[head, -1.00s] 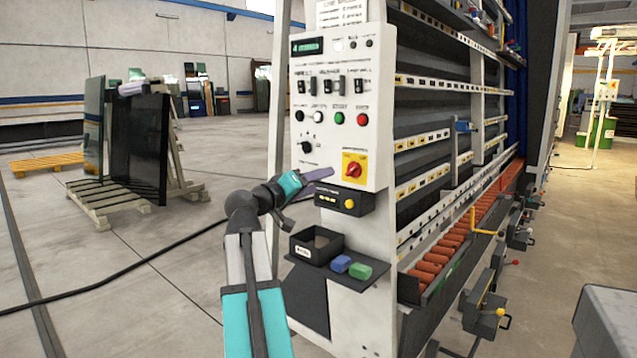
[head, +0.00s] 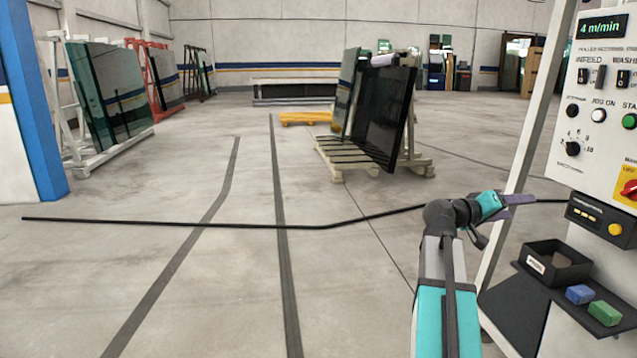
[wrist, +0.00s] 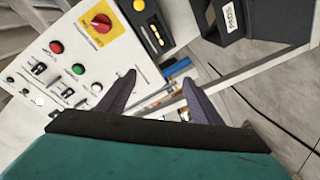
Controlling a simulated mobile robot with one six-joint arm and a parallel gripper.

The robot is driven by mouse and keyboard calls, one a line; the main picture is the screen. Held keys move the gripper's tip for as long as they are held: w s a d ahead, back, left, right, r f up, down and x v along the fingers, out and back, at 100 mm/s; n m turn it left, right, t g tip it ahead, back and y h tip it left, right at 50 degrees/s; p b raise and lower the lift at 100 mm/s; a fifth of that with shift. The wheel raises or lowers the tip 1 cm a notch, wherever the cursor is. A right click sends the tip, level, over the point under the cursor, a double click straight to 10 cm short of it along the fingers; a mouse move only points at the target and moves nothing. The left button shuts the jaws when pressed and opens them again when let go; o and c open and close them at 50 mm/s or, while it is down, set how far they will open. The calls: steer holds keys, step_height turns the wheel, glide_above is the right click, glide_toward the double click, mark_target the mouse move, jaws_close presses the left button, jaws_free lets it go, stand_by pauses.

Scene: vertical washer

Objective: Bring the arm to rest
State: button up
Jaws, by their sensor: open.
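My gripper (head: 521,199) is at the end of my arm at the right in the head view, in front of the washer's post and left of the control panel (head: 603,128). In the wrist view its two purple fingers (wrist: 158,98) stand apart with nothing between them. The control panel (wrist: 75,62) fills the upper left there, with its red rotary switch on a yellow plate. No contact between the fingers and the panel shows.
A shelf with a black bin (head: 553,266), a blue block (head: 580,294) and a green block (head: 605,313) is below the panel. A black cable (head: 300,226) crosses the floor. Glass panels stand on a pallet rack (head: 335,160). The floor at left is open.

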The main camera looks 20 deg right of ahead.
steer(key=w+a+f+n+t+y+p, duration=0.1)
steer(key=w+a+f+n+y+p, duration=0.1)
steer(key=w+a+f, duration=0.6)
steer(key=w+a+f+n+t+y+p, duration=0.15)
steer(key=w+a+f, duration=0.3)
steer(key=f, duration=0.75)
steer(key=a+f+n+y+p, duration=0.4)
steer(key=a+f, duration=1.1)
steer(key=f, duration=0.4)
steer(key=s+a+f+n+g+y+p, duration=0.1)
steer(key=s+a+f+y+p, duration=0.1)
steer(key=s+a+f, duration=0.45)
steer(key=s+a+f+n+g+y+p, duration=0.15)
steer(key=s+a+f, duration=0.25)
steer(key=a+f, duration=0.6)
steer(key=s+a+f+g+y+p, duration=0.1)
steer(key=s+a+f+g+y, duration=0.1)
steer(key=s+a, duration=0.6)
steer(key=s+a+f+m+g+y, duration=0.1)
steer(key=s+a+f+y, duration=0.3)
steer(key=s+a, duration=0.5)
steer(key=s+g, duration=0.1)
steer(key=s, duration=0.1)
steer(key=shift+s+a+f+p, duration=0.15)
steer(key=shift+s+f+p, duration=0.15)
steer(key=shift+s+p, duration=0.1)
